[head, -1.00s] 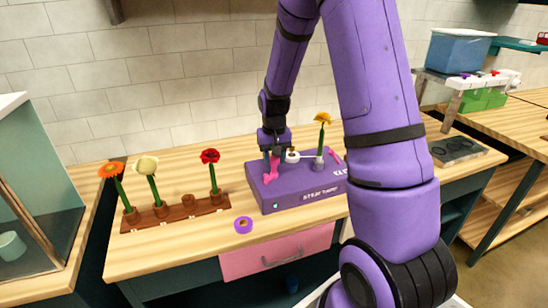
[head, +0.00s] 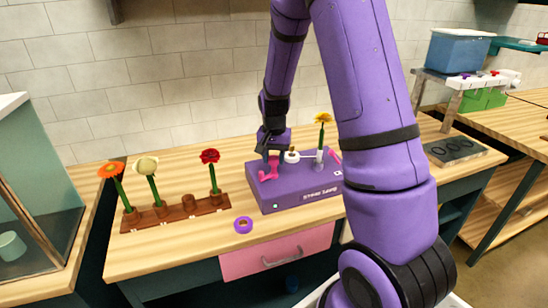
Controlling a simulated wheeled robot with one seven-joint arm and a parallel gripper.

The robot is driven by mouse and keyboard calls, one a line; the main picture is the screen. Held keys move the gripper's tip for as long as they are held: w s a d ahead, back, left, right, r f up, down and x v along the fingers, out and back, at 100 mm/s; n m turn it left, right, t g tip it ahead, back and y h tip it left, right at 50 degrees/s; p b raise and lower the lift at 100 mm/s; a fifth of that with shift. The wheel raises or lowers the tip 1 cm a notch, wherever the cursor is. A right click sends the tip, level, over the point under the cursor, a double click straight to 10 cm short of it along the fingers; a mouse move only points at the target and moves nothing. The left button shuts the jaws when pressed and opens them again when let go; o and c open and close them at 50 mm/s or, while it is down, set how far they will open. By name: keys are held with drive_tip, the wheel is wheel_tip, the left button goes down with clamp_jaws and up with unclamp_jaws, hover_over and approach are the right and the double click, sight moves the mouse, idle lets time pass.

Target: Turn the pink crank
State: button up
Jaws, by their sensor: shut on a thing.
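The purple box (head: 290,199) sits on the wooden table, with white lettering on its front. The pink crank (head: 269,170) stands on the left part of the box top. My gripper (head: 272,158) points down at the crank from above and is shut on it. The fingertips are small and partly hidden here. A yellow flower (head: 322,122) stands upright in a grey holder on the box, right of the crank. A white round part (head: 291,156) lies between the gripper and the flower.
A brown rack (head: 178,212) left of the box holds an orange, a cream and a red flower, with one empty holder. A purple ring (head: 243,225) lies in front of the box. My arm hides the table's right middle.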

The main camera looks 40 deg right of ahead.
drive_tip(key=o, duration=0.9)
wheel_tip(320, 180, up, 11)
drive_tip(key=shift+f, duration=0.1)
